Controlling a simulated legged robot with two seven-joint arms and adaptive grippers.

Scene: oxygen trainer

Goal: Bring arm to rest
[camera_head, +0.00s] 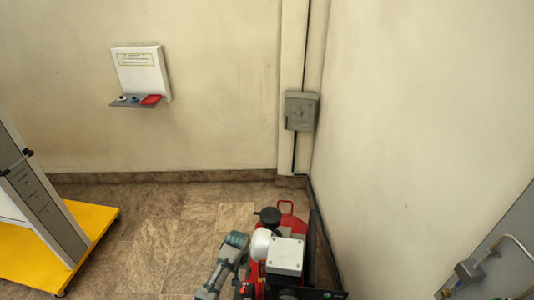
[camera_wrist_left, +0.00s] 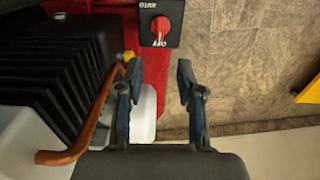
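My left gripper (camera_wrist_left: 159,66) is open in the wrist view, with its two dark fingers apart and nothing between them. Beyond its fingertips is a black switch plate with a red knob (camera_wrist_left: 160,27), marked AUTO and OFF, on a red surface. In the head view, grey and teal parts of my left arm (camera_head: 226,262) show at the bottom, beside the red machine (camera_head: 291,224); its fingers cannot be made out there. My right gripper is in neither view.
A black ribbed block (camera_wrist_left: 50,70) and a copper pipe (camera_wrist_left: 85,135) are close to the left finger in the wrist view. A yellow platform (camera_head: 90,225) stands left. A wall shelf (camera_head: 125,104) and grey box (camera_head: 300,111) are behind. Tiled floor is clear between platform and machine.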

